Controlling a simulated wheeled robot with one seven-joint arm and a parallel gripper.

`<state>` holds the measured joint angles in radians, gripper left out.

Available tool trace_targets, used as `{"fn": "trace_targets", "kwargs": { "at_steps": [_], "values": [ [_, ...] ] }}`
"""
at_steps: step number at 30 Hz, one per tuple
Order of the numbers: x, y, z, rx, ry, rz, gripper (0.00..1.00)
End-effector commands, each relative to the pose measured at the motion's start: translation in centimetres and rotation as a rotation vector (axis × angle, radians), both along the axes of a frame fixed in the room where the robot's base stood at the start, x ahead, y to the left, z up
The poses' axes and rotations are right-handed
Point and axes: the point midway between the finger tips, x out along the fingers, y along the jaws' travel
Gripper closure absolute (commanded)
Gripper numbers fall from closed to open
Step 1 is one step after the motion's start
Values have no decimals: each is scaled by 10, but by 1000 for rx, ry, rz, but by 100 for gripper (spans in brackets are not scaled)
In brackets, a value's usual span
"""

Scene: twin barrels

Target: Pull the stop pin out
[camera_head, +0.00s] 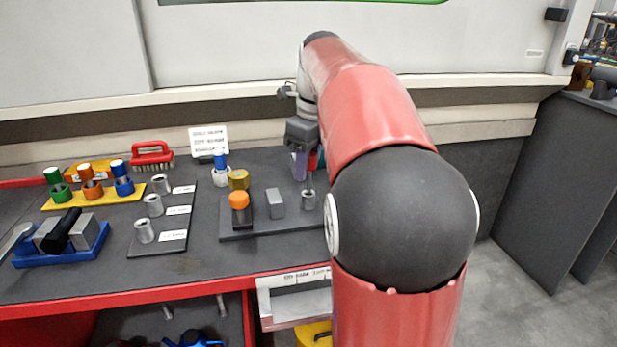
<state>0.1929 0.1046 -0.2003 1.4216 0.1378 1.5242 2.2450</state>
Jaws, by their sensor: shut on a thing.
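My gripper (307,170) points down over the right end of a dark grey fixture plate (262,232). It is shut on what looks like the stop pin (308,184), a thin grey shaft just above a small grey barrel (308,201). The pin's upper part is hidden at the fingers, and I cannot tell how deep its lower end sits. On the same plate stand a grey block (275,204), an orange-topped barrel (239,201) in a dark holder, and a yellow hollow cylinder (238,179) just behind.
At left are a yellow rack (92,199) of coloured capped pieces, a blue tray (65,258), and a dark plate (146,250) with several grey sleeves. A red brush (152,154) and a blue-topped piece (220,160) stand behind. My arm hides the bench's right part.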

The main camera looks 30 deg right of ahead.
Motion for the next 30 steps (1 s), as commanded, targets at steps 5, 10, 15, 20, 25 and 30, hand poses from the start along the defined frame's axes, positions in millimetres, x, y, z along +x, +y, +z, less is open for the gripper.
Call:
{"fn": "trace_targets", "kwargs": {
  "at_steps": [5,10,15,20,25,30],
  "values": [
    [0,0,9,0,-1,0,100],
    [1,0,18,0,-1,0,100],
    [0,0,26,0,-1,0,100],
    [1,0,34,-1,-2,0,100],
    [1,0,43,-1,-3,0,100],
    [0,0,50,0,-1,0,100]
  ]
}}
